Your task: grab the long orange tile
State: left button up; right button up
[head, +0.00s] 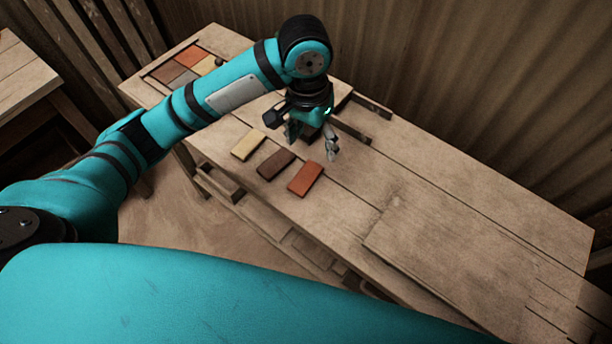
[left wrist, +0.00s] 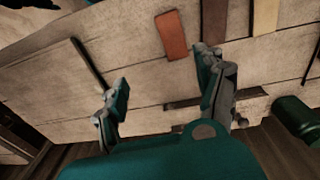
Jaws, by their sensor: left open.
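The long orange tile (head: 306,179) lies flat on the wooden table, at the right end of a row of three tiles. In the left wrist view the orange tile (left wrist: 171,35) shows at the top, beyond the fingertips. My left gripper (head: 312,143) is above the table, behind the tile row in the head view. Its two fingers (left wrist: 162,68) are spread apart with nothing between them. The gripper and the orange tile are apart. My right gripper is not in view.
A dark brown tile (head: 276,163) and a cream tile (head: 248,145) lie left of the orange one. A framed holder (head: 150,78) with several coloured tiles is at the table's far left, partly behind my arm. Dark strips (head: 352,131) lie behind the gripper.

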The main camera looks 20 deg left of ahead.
pick_arm(q)
notch_tip(320, 180, up, 2)
jog(key=w+a, duration=0.1)
jog(key=a, duration=0.1)
send_over(306, 177)
jog(key=shift+n+y, duration=0.3)
jog(key=shift+y, duration=0.1)
notch_tip(306, 177, down, 12)
jog(key=shift+w+a+r+p, duration=0.1)
jog(key=shift+r+p, duration=0.15)
jog(key=shift+p, duration=0.05)
jog(key=shift+f+p, duration=0.4)
jog(key=shift+f, duration=2.35)
jog(key=shift+c, duration=0.4)
jog(key=c, duration=1.2)
jog(key=shift+r, duration=0.15)
jog(key=shift+c, duration=0.2)
